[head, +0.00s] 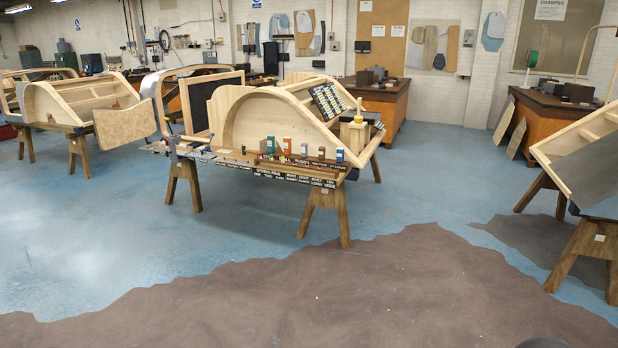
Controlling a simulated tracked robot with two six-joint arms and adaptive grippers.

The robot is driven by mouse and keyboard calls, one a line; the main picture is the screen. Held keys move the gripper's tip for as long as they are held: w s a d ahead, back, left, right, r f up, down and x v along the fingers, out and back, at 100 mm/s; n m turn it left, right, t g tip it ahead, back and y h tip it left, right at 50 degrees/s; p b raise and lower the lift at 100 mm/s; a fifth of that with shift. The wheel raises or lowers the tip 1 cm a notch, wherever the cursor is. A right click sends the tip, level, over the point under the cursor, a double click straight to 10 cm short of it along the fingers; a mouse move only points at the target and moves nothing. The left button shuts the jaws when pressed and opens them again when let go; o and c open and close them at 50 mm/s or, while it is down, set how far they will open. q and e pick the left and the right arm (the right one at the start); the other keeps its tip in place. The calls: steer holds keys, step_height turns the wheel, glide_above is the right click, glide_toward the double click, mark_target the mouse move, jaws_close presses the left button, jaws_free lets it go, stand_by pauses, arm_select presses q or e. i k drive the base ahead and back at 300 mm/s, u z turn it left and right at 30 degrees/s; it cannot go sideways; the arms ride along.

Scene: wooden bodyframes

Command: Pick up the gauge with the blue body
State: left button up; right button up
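A row of small upright items stands on the shelf along the front of the central wooden bodyframe (245,118). Neither of my grippers is in view.
Wooden trestles (330,212) hold the bodyframe up. Brown ground (330,290) and then blue floor (430,190) lie open before it. Another bodyframe (580,150) stands at the right, one (85,100) at the left. Wooden benches (385,105) line the back.

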mark_target(340, 151)
steer(key=z, duration=0.15)
steer(key=i, duration=2.35)
steer(key=z, duration=0.2)
